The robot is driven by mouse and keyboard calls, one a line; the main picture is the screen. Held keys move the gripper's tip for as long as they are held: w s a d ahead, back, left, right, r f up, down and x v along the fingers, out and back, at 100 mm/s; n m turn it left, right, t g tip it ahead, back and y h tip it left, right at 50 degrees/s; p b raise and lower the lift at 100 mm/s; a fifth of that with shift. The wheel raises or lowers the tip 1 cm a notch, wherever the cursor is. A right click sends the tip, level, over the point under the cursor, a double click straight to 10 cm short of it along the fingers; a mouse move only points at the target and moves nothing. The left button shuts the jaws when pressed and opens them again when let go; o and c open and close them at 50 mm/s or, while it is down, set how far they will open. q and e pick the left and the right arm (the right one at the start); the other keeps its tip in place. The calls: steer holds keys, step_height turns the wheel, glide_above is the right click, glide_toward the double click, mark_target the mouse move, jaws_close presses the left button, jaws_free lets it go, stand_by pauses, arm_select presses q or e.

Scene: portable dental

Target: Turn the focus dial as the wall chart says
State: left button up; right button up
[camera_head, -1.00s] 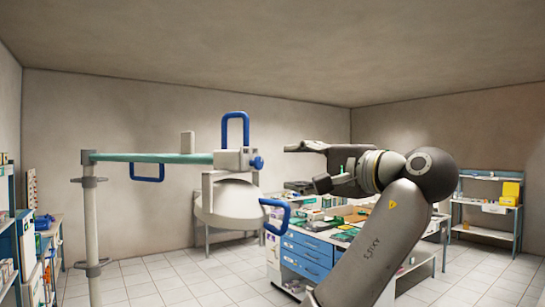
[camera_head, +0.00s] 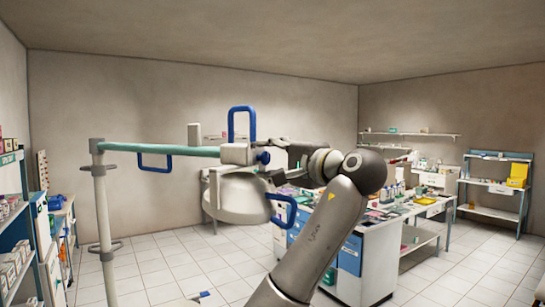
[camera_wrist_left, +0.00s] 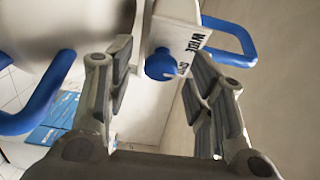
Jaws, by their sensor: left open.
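The focus dial (camera_head: 263,157) is a small blue knob on the right side of the white lamp-head block (camera_head: 234,154). In the left wrist view the blue dial (camera_wrist_left: 160,64) shows beyond and between the fingers, beside a white plate (camera_wrist_left: 180,36) with dark lettering starting "WIDE"; the rest is partly cut off. My left gripper (camera_head: 273,160) is open, just right of the dial, with one finger above and one below its level. I cannot tell whether the fingers touch it. My right gripper is out of view. No readable wall chart shows.
Blue loop handles rise above the block (camera_head: 241,110) and stick out below right (camera_head: 288,222). The big pale lamp dish (camera_head: 238,205) hangs underneath. A teal arm (camera_head: 165,149) joins a white pole (camera_head: 103,230). A cluttered workbench (camera_head: 375,262) stands behind my arm.

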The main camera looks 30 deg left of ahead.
arm_select(q)
steer(key=shift+s, duration=0.1)
steer(key=c, duration=1)
steer(key=shift+f+n+b, duration=0.2)
steer(key=shift+n+b, duration=0.2)
steer(key=shift+b, duration=0.35)
steer(key=shift+c, duration=0.2)
steer(key=n+b, duration=0.1)
steer(key=b, duration=0.1)
steer(key=n+y+b, duration=0.1)
steer(key=n+b, duration=0.1)
steer(key=shift+f+n+y, duration=0.2)
steer(key=shift+n+y, duration=0.1)
steer(key=shift+n+y+b, duration=0.5)
steer(key=shift+n+b, duration=0.45)
steer(key=shift+n, duration=0.15)
steer(key=shift+r+n+g+y+b, duration=0.1)
steer(key=shift+n+g+y+b, duration=0.3)
steer(key=shift+n, duration=0.5)
steer(key=o, duration=1)
steer(key=shift+r, duration=0.1)
